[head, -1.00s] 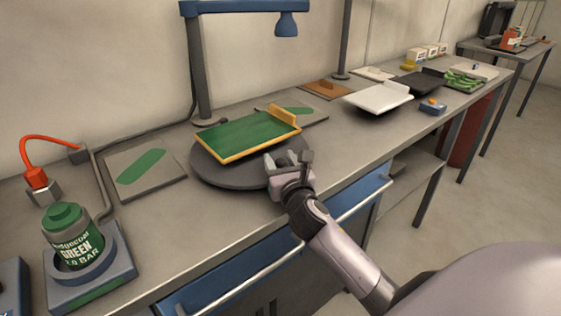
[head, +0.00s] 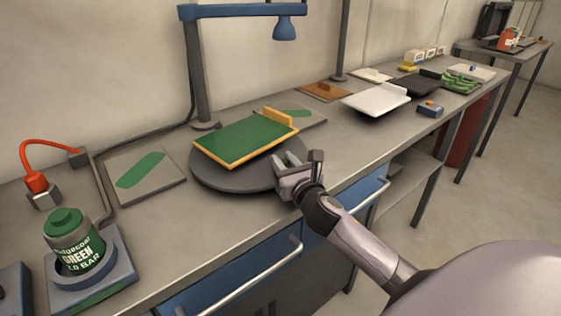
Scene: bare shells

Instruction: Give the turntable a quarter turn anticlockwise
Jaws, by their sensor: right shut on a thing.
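The turntable is a dark grey round disc (head: 214,180) on the bench. A green panel with an orange-yellow edge (head: 243,138) lies on it, with a raised yellow strip at its far right side. My right gripper (head: 283,162) is at the disc's right front rim, beside the panel, and is shut on the turntable's edge. The fingers hide the exact contact. My left gripper is not in view.
A green paint can (head: 75,240) stands in a holder at the front left. A blue lamp (head: 285,28) overhangs the bench behind the turntable. Blue drawers (head: 235,275) are below the front edge.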

